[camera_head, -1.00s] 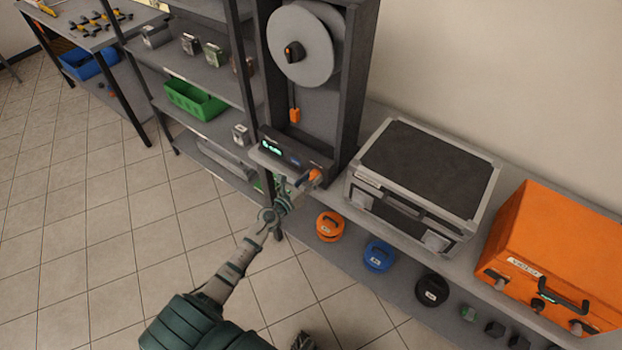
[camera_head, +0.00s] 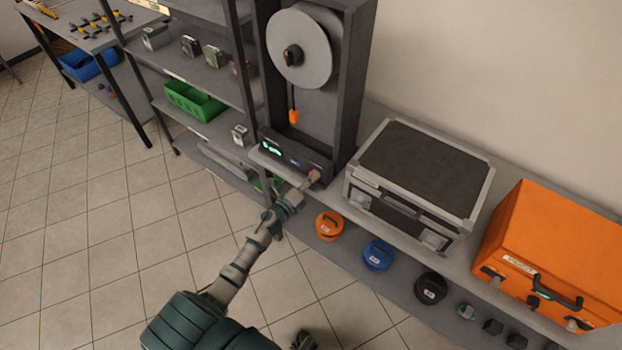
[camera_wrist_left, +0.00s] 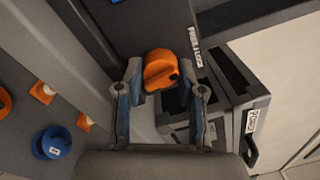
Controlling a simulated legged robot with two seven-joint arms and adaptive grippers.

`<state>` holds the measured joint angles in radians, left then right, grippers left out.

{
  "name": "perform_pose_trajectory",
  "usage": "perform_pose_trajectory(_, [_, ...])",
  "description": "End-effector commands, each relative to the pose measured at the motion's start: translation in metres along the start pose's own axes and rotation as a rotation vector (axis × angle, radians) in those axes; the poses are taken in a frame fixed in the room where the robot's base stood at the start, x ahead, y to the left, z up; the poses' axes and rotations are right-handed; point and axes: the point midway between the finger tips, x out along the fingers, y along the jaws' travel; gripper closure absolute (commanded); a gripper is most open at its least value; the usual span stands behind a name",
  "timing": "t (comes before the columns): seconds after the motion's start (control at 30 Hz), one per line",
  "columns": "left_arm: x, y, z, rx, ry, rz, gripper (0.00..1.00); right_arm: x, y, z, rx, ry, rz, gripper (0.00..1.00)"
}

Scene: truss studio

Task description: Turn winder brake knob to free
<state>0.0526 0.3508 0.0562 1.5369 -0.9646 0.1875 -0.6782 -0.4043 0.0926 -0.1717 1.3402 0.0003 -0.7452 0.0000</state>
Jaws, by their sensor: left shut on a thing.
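The winder (camera_head: 352,85) stands on the bench with a pale reel (camera_head: 300,48) at its top. Its base panel (camera_head: 290,155) has a lit green display. The orange brake knob (camera_wrist_left: 160,68) sits between the two fingers of my left gripper (camera_wrist_left: 163,85) in the left wrist view. A white printed label (camera_wrist_left: 195,45) lies beside the knob, too small to read surely. In the head view my left gripper (camera_head: 311,180) is at the right front corner of the panel and covers most of the knob. It is shut on the knob.
A grey case (camera_head: 425,170) stands right of the winder, with an orange case (camera_head: 550,250) beyond it. Orange (camera_head: 329,226), blue (camera_head: 378,254) and black (camera_head: 431,288) round items sit on the lower shelf. Shelving with a green bin (camera_head: 195,101) stands left. The tiled floor is open.

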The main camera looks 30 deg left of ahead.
Motion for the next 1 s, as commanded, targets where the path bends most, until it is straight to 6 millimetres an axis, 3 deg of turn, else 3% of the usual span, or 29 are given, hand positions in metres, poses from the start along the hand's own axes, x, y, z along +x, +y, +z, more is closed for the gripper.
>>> perform_pose_trajectory(0.5, [0.001,-0.001,0.004,-0.444,-0.037,-0.005,0.97,0.017,0.001,0.038,-0.005,-0.022,0.002,0.6])
perform_pose_trajectory(1.0, [0.0,0.002,0.003,-0.628,-0.048,-0.005,0.97,0.024,0.001,0.059,-0.008,-0.031,0.002,0.6])
